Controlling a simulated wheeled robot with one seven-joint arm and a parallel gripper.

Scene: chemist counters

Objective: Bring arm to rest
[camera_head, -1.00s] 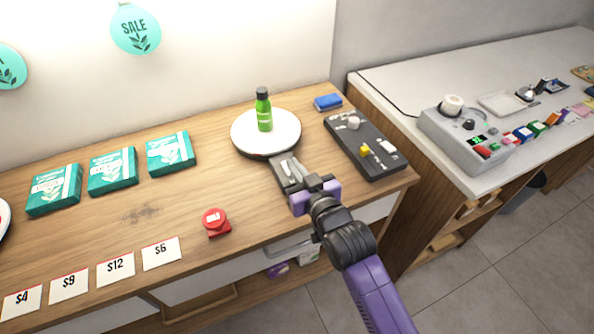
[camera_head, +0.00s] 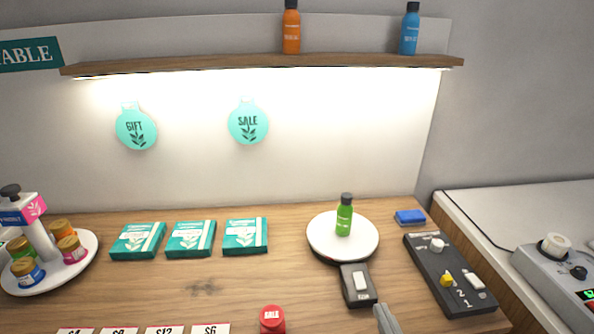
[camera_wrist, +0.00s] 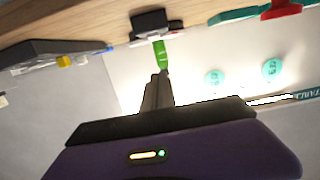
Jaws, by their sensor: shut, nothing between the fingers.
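My gripper (camera_head: 384,318) shows only its grey finger tips at the bottom edge of the head view, just in front of the small dark switch box (camera_head: 359,286). In the wrist view my gripper (camera_wrist: 158,88) has its fingers together with nothing between them. A green bottle (camera_head: 344,215) stands upright on the round white turntable (camera_head: 325,240), beyond the switch box. The rest of my arm is out of the head view.
A dark control panel (camera_head: 448,272) with white and yellow knobs lies to the right, near a blue block (camera_head: 410,217). Teal boxes (camera_head: 190,239) stand in a row on the left. A red SALE button (camera_head: 271,319) is at the front. A shelf (camera_head: 262,66) with bottles hangs above.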

